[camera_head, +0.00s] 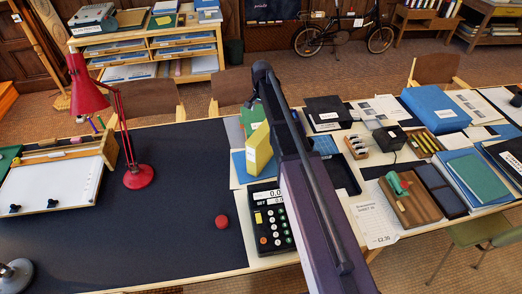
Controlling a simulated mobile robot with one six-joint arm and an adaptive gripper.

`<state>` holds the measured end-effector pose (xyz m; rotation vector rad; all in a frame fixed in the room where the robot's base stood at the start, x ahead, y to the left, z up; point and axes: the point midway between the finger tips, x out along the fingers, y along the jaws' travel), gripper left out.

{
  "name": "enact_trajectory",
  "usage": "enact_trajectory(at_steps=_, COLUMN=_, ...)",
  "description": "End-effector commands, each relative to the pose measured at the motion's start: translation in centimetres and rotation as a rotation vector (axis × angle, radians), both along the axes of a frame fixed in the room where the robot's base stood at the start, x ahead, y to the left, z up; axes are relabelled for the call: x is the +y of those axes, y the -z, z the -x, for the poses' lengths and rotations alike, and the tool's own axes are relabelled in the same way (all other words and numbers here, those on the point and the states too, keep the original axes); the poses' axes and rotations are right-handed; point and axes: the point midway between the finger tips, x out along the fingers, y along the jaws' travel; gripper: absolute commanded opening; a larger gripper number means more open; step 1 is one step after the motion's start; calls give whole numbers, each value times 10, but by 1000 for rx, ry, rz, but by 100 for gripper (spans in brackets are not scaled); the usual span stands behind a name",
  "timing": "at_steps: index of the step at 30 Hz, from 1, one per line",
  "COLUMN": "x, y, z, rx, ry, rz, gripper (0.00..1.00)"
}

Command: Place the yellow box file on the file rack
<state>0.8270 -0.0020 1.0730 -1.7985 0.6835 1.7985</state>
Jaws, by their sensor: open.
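A yellow box file (259,152) stands upright on the desk, on or beside a blue folder, just left of my arm. A green file (252,116) is close behind it. My dark purple arm crosses the middle of the view and may cover part of the yellow file's right side. My gripper is not visible. I cannot tell for certain which thing is the file rack. A wooden shelf unit (147,52) with flat folders stands at the back left, and a low shelf with upright binders (425,20) stands at the back right.
A red lamp (139,177), a calculator (270,224) and a red ball (221,221) are near the yellow file. The right desk is crowded with a blue box (435,108), folders and trays. The dark mat (180,225) has free room. Chairs stand behind the desk.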

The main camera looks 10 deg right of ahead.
Motion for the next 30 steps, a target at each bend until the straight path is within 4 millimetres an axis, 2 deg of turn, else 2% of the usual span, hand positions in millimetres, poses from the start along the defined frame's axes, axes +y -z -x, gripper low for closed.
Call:
enact_trajectory(at_steps=1, x=0, y=8, z=0, rx=0, ry=0, rz=0, gripper=100)
enact_trajectory(at_steps=6, x=0, y=21, z=0, rx=0, ry=-1, rz=0, gripper=100)
enact_trajectory(at_steps=24, x=1, y=65, z=0, rx=0, ry=-2, rz=0, gripper=100)
enact_trajectory(at_steps=30, x=1, y=74, z=0, rx=0, ry=-2, rz=0, gripper=100)
